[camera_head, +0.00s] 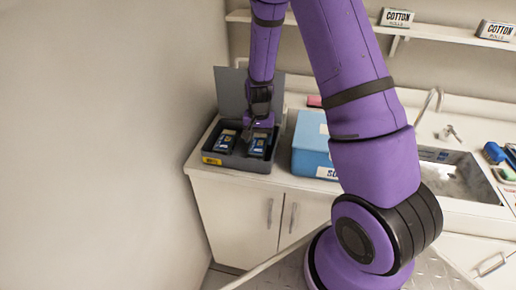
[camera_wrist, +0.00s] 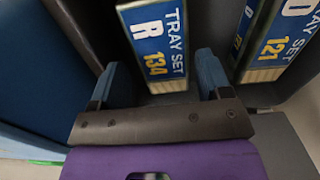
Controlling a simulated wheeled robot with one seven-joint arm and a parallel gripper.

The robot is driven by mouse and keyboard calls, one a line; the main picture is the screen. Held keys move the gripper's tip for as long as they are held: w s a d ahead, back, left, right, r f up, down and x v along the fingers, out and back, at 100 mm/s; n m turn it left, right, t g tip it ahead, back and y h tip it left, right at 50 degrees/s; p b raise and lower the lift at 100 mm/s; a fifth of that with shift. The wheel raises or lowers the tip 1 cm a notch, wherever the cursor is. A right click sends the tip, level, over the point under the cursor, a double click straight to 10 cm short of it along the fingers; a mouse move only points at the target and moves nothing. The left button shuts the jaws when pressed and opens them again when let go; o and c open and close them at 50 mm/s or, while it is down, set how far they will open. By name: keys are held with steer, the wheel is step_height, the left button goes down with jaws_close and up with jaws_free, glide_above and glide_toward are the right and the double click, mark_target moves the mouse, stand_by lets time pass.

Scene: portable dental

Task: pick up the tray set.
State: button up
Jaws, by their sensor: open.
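A tray set marked "R 134" (camera_wrist: 155,45), with a blue label, stands between and just beyond the fingertips of my gripper (camera_wrist: 157,82) in the wrist view. The two blue fingers are apart, one on each side of it, and I cannot tell if they touch it. In the head view this tray set (camera_head: 259,146) is on the right inside the open grey box (camera_head: 238,163), below my gripper (camera_head: 258,124). A second tray set (camera_head: 225,141), marked "121" in the wrist view (camera_wrist: 280,42), is on the left in the box. My gripper hides part of the box.
The grey box's raised lid (camera_head: 229,90) stands behind my gripper. A blue box (camera_head: 312,146) is close on the right, near the counter edge. A sink (camera_head: 460,176) is farther right. A shelf (camera_head: 440,32) with cotton roll boxes runs above. A wall is on the left.

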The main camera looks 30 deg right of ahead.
mark_target(258, 143)
steer(key=shift+w+f, duration=0.15)
steer(key=shift+f, duration=2.15)
steer(key=shift+c, duration=0.2)
steer(key=c, duration=0.8)
